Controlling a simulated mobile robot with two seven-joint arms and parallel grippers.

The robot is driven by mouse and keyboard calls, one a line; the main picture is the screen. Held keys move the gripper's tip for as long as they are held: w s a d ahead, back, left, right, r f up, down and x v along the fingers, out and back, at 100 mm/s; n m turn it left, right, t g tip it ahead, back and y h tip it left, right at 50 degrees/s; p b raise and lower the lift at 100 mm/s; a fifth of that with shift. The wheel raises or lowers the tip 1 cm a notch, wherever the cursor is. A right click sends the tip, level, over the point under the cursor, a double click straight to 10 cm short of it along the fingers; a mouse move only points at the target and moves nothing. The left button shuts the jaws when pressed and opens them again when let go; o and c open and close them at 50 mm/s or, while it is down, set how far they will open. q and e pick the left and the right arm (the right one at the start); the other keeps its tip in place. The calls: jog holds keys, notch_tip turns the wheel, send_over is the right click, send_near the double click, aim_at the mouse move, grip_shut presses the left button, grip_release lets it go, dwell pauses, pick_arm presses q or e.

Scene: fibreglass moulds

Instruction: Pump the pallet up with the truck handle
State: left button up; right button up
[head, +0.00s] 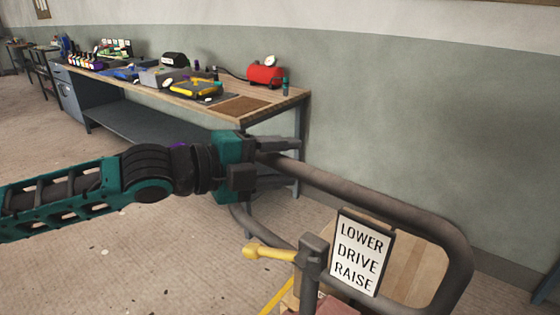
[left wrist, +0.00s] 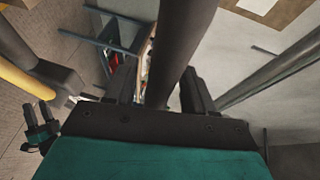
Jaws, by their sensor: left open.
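The truck handle (head: 370,190) is a thick dark grey looped bar at the lower right of the head view. A white sign (head: 360,252) reading LOWER, DRIVE, RAISE sits inside the loop. A yellow lever (head: 270,252) sticks out to the left beside the sign. My left gripper (head: 285,163) is open at the handle's far left part. In the left wrist view the bar (left wrist: 185,45) runs between the two spread fingers of this gripper (left wrist: 160,90). A small teal and black gripper, seemingly my right one, shows at lower left there (left wrist: 39,115); its jaws are unclear. The pallet cannot be made out clearly.
A workbench (head: 232,112) with tools, a red cylinder (head: 264,75) and a yellow-black case (head: 196,88) stands behind, along the green-grey wall (head: 420,120). A brownish board (head: 405,262) shows through the handle loop. The floor (head: 90,255) at the left is largely clear.

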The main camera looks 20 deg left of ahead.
pick_arm(q)
grip_shut()
dwell(0.4)
